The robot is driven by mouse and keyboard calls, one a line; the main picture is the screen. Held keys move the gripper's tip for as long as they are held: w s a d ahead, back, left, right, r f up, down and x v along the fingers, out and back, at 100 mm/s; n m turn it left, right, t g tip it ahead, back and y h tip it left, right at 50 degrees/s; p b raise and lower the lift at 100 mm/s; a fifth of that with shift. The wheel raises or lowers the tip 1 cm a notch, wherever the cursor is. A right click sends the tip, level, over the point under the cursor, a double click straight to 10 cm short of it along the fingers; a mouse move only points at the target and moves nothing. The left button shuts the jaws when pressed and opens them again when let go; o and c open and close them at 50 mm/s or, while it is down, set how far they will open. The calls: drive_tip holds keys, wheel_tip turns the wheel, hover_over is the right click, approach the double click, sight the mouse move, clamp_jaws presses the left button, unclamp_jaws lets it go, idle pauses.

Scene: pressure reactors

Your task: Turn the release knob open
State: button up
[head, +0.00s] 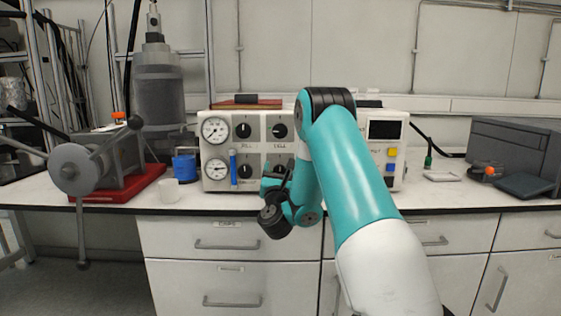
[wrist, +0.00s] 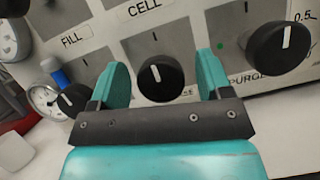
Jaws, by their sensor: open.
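The black knob (wrist: 160,77) below the CELL label sits between my open gripper's fingers in the wrist view. My gripper (wrist: 163,68) has one teal finger on each side of this knob, with a visible gap on both sides. In the head view my gripper (head: 277,178) is in front of the lower part of the white control panel (head: 350,180), and it hides that knob.
The PURGE knob (wrist: 279,48) is close to the right finger. Another black knob (wrist: 72,98) and a pressure gauge (wrist: 46,103) are at the left. A blue upright tube (head: 233,168) stands before the panel. A white cup (head: 169,190) is on the bench left of it.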

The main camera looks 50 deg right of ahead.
drive_tip(key=shift+w+d, duration=0.1)
drive_tip(key=shift+d, duration=0.05)
drive_tip(key=c, duration=0.9)
drive_tip(key=shift+c, duration=0.2)
